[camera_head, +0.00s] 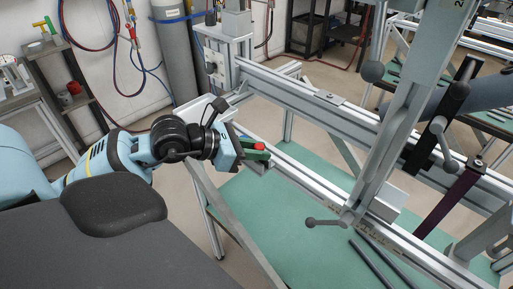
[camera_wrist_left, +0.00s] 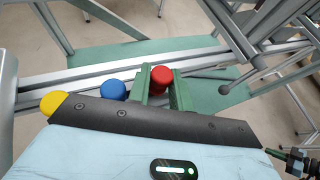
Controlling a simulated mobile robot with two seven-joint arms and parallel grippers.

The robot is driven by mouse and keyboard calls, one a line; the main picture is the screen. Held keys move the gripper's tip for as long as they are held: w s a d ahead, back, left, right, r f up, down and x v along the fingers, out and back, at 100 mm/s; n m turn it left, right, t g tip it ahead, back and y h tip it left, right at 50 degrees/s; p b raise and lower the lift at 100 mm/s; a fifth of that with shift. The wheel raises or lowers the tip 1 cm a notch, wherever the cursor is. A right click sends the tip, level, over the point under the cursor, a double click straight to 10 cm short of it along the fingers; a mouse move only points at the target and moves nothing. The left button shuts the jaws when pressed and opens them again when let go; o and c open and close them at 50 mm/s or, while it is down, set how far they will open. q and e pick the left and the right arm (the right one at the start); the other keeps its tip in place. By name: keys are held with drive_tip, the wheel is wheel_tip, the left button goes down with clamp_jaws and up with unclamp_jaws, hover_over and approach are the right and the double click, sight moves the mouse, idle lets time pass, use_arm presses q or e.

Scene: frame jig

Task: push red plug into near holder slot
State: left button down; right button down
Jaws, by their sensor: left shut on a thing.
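My left gripper (camera_head: 256,153) is at the near aluminium rail of the frame jig, left of the upright post. Its green fingers (camera_wrist_left: 160,90) are shut on the red plug (camera_wrist_left: 161,76), whose round top shows between them in the left wrist view. A little red of the plug (camera_head: 259,146) shows at the fingers in the head view. A blue round top (camera_wrist_left: 113,89) and a yellow one (camera_wrist_left: 53,102) show left of the fingers, partly behind the gripper body. The holder slots are hidden, so I cannot tell how deep the plug sits. My right gripper is not in view.
The jig's upright post (camera_head: 407,95) and ball-ended clamp levers (camera_head: 322,222) stand right of the gripper. A far rail (camera_head: 330,112) runs behind. The green shelf (camera_head: 290,225) below is mostly clear, with dark rods at right.

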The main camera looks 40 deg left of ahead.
use_arm(q)
drive_tip(key=shift+f, duration=0.4)
drive_tip(key=c, duration=1.2)
unclamp_jaws()
drive_tip(key=shift+s+a+r, duration=0.1)
drive_tip(key=shift+s+a, duration=0.1)
drive_tip(key=shift+s, duration=0.1)
drive_tip(key=shift+b+v, duration=0.3)
drive_tip(key=shift+v, duration=3.25)
